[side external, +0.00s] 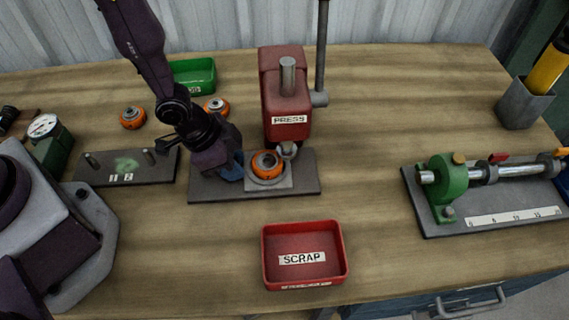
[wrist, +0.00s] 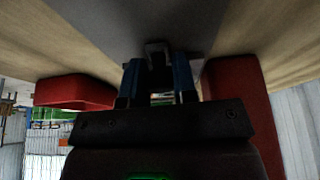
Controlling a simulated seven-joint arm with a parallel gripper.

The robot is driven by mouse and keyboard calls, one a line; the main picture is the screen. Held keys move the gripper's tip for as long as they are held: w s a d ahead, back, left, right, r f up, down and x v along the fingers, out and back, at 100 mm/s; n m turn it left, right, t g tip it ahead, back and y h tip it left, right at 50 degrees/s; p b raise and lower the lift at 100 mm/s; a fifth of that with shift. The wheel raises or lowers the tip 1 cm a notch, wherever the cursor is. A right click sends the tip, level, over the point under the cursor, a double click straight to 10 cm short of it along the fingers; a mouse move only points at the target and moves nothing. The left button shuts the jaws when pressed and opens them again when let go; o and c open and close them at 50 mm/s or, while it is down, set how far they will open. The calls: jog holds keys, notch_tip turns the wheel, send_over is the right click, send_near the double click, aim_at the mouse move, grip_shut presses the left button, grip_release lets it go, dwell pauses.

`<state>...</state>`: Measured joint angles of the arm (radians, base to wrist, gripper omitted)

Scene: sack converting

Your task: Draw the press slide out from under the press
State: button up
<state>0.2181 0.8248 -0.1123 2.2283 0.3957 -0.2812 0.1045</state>
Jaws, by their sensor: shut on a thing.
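The press (side external: 287,95) is a red block with a grey ram on top and a lever at its right, standing on a dark grey base plate (side external: 305,183). The press slide (side external: 282,184) is a light grey block on that plate, in front of the press body, bearing an orange ring part (side external: 267,165). My gripper (side external: 233,170) is low over the plate at the left of the slide. In the wrist view its blue fingers are shut on the grey handle (wrist: 157,47) of the slide. The join between handle and slide is hidden.
A red scrap tray (side external: 335,271) stands in front of the plate. A plate marked 1 and 2 (side external: 100,174) lies at left, two orange parts (side external: 132,117) and a green bin (side external: 205,74) behind. A green measuring fixture (side external: 442,185) is at right. Table between is clear.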

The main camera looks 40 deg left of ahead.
aim_at(198, 176)
jog(key=shift+s+a, duration=1.3)
jog(key=shift+s+a, duration=1.3)
jog(key=o, duration=0.7)
jog(key=shift+o, duration=0.2)
jog(key=shift+r, duration=0.1)
